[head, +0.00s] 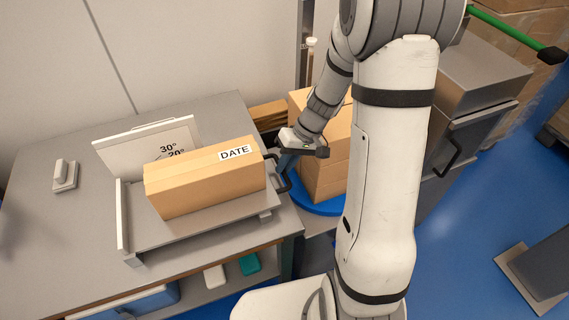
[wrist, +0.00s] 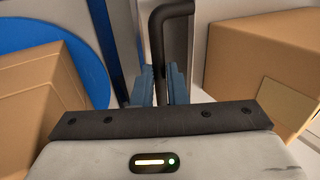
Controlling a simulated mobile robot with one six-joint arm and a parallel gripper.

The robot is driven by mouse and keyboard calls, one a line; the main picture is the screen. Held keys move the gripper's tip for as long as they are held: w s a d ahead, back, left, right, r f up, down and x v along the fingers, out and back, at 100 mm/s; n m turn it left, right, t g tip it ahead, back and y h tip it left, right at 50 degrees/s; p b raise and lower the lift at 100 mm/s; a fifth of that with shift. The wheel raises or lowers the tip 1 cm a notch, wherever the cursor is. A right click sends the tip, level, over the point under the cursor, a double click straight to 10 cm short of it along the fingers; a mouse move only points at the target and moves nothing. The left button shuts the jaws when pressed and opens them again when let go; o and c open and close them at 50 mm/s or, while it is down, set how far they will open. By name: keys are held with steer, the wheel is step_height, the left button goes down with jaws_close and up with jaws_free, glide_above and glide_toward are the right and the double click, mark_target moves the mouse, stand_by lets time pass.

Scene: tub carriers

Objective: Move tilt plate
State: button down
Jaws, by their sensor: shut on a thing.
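The tilt plate (head: 195,233) is a grey plate on the bench with a raised lip at its left end. A carton (head: 203,183) labelled DATE lies on it. A dark handle (head: 282,183) is at the plate's right end. My gripper (head: 284,158) is at this handle. In the wrist view my gripper (wrist: 158,88) has its blue fingers closed on either side of the dark handle bar (wrist: 170,35). Behind the plate stands a white angle board (head: 125,152) marked 30° and 20°. Part of the scale is hidden by the carton.
The grey bench (head: 60,235) has free room at left, with a small light block (head: 64,175). Another carton (head: 328,165) stands close right of my gripper on a blue round table (head: 325,207). A metal cabinet (head: 468,125) with a handle stands farther right.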

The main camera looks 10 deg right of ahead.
steer(key=c, duration=1.7)
jaws_free()
steer(key=shift+d+f, duration=0.3)
steer(key=shift+f, duration=0.2)
steer(key=shift+o, duration=1.2)
steer(key=shift+r, duration=0.1)
steer(key=v, duration=0.7)
steer(key=shift+r+p, duration=0.4)
steer(key=shift+p, duration=0.05)
